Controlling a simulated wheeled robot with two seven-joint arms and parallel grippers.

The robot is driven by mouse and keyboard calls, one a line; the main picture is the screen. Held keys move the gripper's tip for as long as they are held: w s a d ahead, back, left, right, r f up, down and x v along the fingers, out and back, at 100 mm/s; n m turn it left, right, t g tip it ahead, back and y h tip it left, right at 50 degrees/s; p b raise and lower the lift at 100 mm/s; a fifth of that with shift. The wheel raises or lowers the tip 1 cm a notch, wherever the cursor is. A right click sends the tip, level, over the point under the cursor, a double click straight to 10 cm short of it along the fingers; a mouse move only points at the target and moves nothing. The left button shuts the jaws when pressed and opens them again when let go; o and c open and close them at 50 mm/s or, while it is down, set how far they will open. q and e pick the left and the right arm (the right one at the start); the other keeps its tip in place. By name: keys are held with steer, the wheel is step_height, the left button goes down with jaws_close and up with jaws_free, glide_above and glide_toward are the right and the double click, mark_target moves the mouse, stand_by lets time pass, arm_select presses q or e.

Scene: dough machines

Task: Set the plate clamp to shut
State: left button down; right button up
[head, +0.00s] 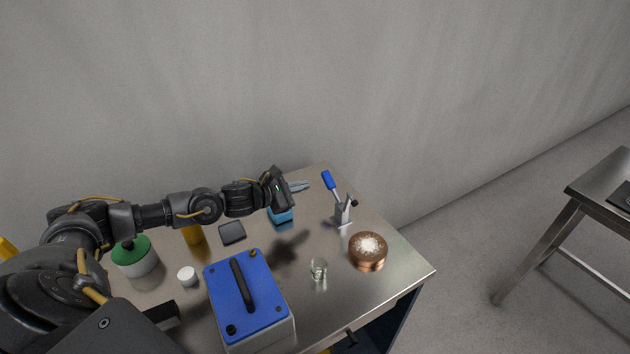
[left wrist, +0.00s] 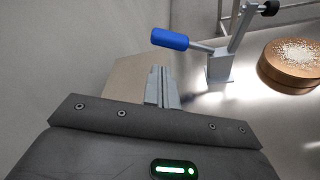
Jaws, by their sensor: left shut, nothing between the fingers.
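The plate clamp (head: 343,212) stands near the back right edge of the metal table. It has a grey metal base, a blue handle (head: 328,180) slanting up to the left, and an arm with a black tip (head: 354,200). In the left wrist view the clamp base (left wrist: 221,67) is ahead and right of the fingers, and the blue handle (left wrist: 170,39) sticks out left from it, above the fingertips. My left gripper (head: 303,186) is shut and empty, left of the clamp and apart from it; its fingers also show in the left wrist view (left wrist: 160,85). My right gripper is not in view.
A copper-coloured round container (head: 368,258) with a white powdery top stands in front of the clamp. A small glass jar (head: 318,268) and a blue-topped box (head: 261,312) are nearer. A blue item (head: 281,218) sits below my left wrist. A wall rises behind the table.

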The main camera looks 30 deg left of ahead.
mark_target(332, 188)
arm_select(q)
steer(key=p+x, duration=0.1)
steer(key=x, duration=0.4)
steer(key=shift+w+d, duration=0.1)
steer(key=shift+w, duration=0.2)
steer(key=shift+w+d+f+p, duration=0.2)
steer(key=shift+w+f+p, duration=0.1)
steer(key=shift+w, duration=0.25)
